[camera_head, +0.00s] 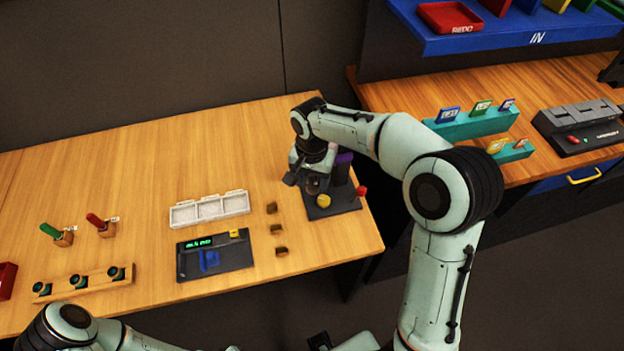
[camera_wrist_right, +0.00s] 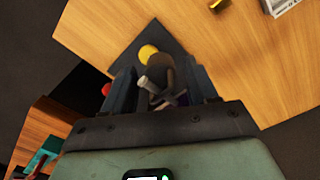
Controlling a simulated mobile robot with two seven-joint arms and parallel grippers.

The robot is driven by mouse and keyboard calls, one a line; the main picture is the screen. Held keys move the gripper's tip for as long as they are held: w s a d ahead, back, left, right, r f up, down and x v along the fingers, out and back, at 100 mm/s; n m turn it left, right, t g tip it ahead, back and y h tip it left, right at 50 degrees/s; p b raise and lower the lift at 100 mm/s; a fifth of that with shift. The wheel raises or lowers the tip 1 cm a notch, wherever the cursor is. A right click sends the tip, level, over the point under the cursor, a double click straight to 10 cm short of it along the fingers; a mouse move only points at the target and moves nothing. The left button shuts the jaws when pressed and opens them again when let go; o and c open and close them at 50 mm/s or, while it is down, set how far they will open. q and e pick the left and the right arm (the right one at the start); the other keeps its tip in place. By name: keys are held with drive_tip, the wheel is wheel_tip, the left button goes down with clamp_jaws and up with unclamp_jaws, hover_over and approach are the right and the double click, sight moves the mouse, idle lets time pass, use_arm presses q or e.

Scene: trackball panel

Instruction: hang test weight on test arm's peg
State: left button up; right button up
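My right gripper (camera_head: 309,183) is over a dark stand (camera_head: 335,207) at the right end of the table; it also shows in the wrist view (camera_wrist_right: 160,78). Its fingers are well apart. A dark grey-brown rounded piece (camera_wrist_right: 187,72) and a pale grey rod (camera_wrist_right: 152,86) lie between or beneath them; I cannot tell whether the fingers touch either. Which piece is the test weight or the arm's peg is unclear. The stand has a yellow knob (camera_head: 323,201), a red knob (camera_head: 361,191) and a purple-topped part (camera_head: 344,158). My left gripper is out of view.
Several small brown blocks (camera_head: 275,228) stand left of the stand. Beyond them are a white three-part tray (camera_head: 209,208) and a dark panel with a green display (camera_head: 214,259). A second table (camera_head: 545,80) stands to the right across a gap.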

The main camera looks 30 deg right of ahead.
drive_tip(key=shift+w+d+r, duration=0.15)
drive_tip(key=shift+w, duration=0.05)
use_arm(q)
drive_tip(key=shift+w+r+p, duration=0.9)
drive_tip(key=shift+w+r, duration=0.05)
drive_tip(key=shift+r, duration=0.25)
use_arm(e)
wheel_tip(320, 180, up, 13)
drive_tip(key=shift+s, duration=0.2)
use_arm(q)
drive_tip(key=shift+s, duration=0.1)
